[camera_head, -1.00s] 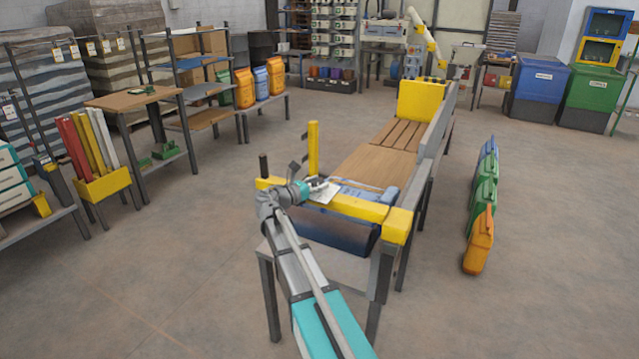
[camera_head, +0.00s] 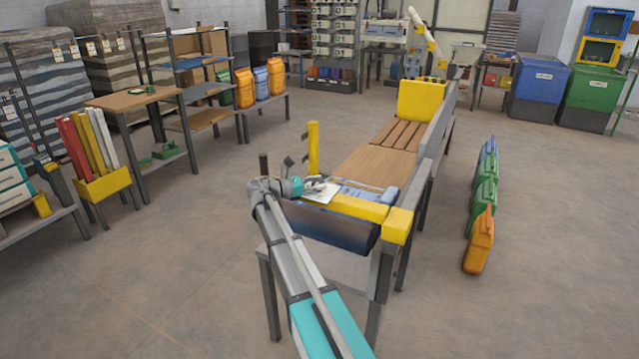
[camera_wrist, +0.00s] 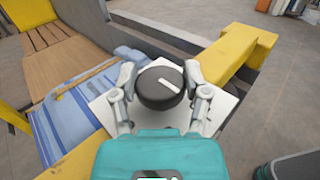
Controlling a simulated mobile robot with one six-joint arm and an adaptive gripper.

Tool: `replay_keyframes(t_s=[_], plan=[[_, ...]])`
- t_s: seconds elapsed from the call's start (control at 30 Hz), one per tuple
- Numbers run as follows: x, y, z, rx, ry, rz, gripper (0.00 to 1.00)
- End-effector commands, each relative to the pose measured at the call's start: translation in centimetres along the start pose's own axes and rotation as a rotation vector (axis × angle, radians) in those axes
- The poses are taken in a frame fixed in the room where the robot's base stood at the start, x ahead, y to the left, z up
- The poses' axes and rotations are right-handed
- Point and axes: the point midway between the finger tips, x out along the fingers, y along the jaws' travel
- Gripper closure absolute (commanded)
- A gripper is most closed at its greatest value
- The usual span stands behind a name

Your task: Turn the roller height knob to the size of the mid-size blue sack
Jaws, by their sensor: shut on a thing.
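The roller height knob (camera_wrist: 160,88) is round and dark, with a white pointer line running from near its middle toward the lower right in the wrist view. It sits on a white plate (camera_wrist: 218,107); any size marks are too small to read. My gripper (camera_wrist: 161,84) is shut on the knob, one finger on each side. In the head view my gripper (camera_head: 318,185) is over the plate at the near end of the machine. A blue striped sack (camera_wrist: 75,108) lies on the conveyor beside the plate; it also shows in the head view (camera_head: 365,195).
A yellow crossbar (camera_head: 360,208) and a yellow post (camera_head: 313,148) stand close to my gripper. The wooden conveyor bed (camera_head: 372,165) runs back to a yellow block. Blue, green and orange sacks (camera_head: 481,245) stand on the floor at right.

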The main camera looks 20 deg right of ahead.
Motion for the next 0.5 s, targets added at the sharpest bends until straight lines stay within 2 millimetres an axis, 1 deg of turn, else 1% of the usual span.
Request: replay_keyframes(t_s=[0.1,0.13,0.3,0.5], plan=[[-0.09,0.16,0.0,0.0,0.0,0.004,0.88],[-0.09,0.15,0.0,0.0,0.0,0.004,0.37],[-0.07,0.12,0.0,0.0,0.0,0.004,0.06],[-0.04,0.06,0.0,0.0,0.0,0.003,0.06]])
